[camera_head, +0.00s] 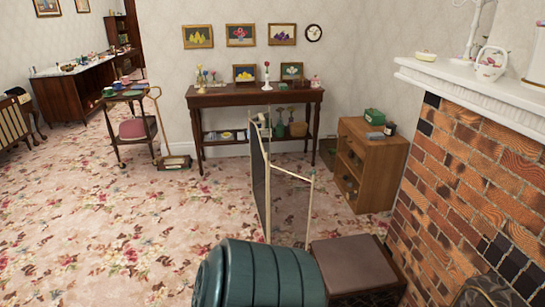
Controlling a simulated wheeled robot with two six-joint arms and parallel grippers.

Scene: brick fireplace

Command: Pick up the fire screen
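The fire screen (261,185) stands upright on the floor in the middle of the head view. It has thin cream frames and dark, see-through mesh. One panel is seen nearly edge-on, and another angles off to the right. Its lower part is partly hidden behind a dark green ribbed object (262,272) in the foreground. Neither of my grippers is in view, and nothing is seen touching the screen.
A brown box-like stool (350,262) stands close to the screen's right. The brick fireplace (460,190) is at the right, with a wooden cabinet (369,165) beyond the screen. A console table (235,98) lines the back wall. Open carpet (110,230) lies left.

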